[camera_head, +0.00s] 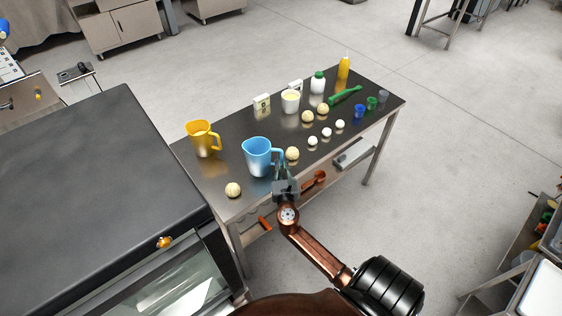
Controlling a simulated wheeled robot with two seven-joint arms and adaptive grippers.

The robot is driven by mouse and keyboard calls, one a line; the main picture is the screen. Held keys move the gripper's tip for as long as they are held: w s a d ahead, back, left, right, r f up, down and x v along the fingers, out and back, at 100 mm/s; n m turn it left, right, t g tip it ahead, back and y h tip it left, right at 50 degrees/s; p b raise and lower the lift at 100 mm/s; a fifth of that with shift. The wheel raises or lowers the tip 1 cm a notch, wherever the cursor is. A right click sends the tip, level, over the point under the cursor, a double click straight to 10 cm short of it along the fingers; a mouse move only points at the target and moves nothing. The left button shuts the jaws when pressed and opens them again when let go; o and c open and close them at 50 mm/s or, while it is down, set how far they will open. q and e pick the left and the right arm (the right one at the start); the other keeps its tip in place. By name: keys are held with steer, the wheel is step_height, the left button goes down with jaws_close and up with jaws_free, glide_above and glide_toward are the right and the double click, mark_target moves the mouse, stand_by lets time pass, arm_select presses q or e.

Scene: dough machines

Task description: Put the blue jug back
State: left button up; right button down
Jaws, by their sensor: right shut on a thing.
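The blue jug (257,157) is upright at the near side of the dark metal table (220,181), its handle toward the right. My right gripper (281,169) reaches in from the front and is shut on the jug's handle. The fingers hide part of the handle. I cannot tell whether the jug's base touches the table top. My left gripper is not in view.
A yellow jug (203,139) stands left of the blue jug. Dough balls lie nearby, one (292,153) close to the gripper and one (233,189) at the front corner. A white tub (290,101) and bottles stand farther back. A black-topped machine (85,185) stands at left.

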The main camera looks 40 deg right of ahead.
steer(key=c, duration=2)
jaws_free()
steer(key=shift+f, duration=0.1)
steer(key=shift+c, duration=0.2)
steer(key=p+v, duration=0.1)
steer(key=v, duration=1.1)
